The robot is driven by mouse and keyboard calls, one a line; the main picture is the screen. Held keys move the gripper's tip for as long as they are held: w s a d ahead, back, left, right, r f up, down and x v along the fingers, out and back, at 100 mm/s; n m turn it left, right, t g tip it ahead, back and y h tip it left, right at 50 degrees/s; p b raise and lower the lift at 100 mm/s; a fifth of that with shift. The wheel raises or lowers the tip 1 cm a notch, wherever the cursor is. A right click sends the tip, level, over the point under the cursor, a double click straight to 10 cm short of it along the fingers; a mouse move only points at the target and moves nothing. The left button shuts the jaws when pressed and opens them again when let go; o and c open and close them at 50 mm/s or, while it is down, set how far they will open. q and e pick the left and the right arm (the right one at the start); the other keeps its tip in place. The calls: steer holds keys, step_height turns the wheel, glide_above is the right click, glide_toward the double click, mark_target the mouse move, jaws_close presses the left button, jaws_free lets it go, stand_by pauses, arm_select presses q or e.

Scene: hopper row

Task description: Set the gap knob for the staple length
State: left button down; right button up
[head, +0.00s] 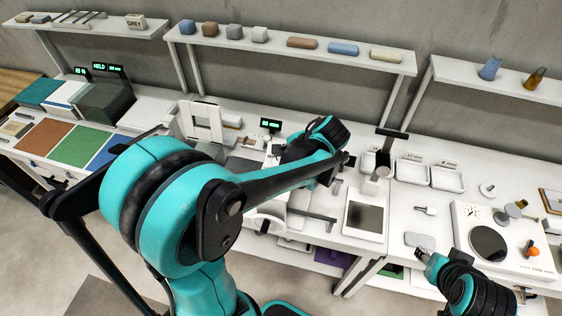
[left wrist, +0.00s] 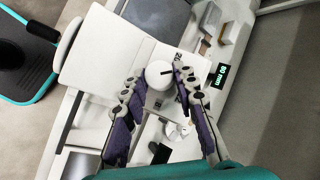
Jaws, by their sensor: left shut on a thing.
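The gap knob (left wrist: 159,74) is a round white knob with a dark mark on its face, seen in the left wrist view. My left gripper (left wrist: 160,82) has its fingers on either side of it and is shut on it. A small display (left wrist: 219,76) beside it shows green digits, seemingly 80 mm; it also stands in the head view (head: 270,124). In the head view my left forearm and wrist hide the knob. My right gripper (head: 423,254) is low at the right above the bench, away from the knob; its jaw opening is too small to judge.
A white tray (head: 448,178) and another like it stand at the bench's back right. A white device with a dark disc (head: 488,243) is at the right. A grey block (head: 420,241) lies near my right gripper. Shelves (head: 290,45) run along the wall.

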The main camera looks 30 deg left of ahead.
arm_select(q)
steer(key=shift+f+m+t+y+b, duration=0.1)
steer(key=shift+m+t+y+b, duration=0.2)
steer(key=shift+m+y, duration=0.15)
steer(key=shift+m, duration=0.25)
steer(key=c, duration=1.2)
jaws_free()
steer(key=shift+s, duration=0.1)
steer(key=shift+d, duration=0.1)
steer(key=v, duration=1.2)
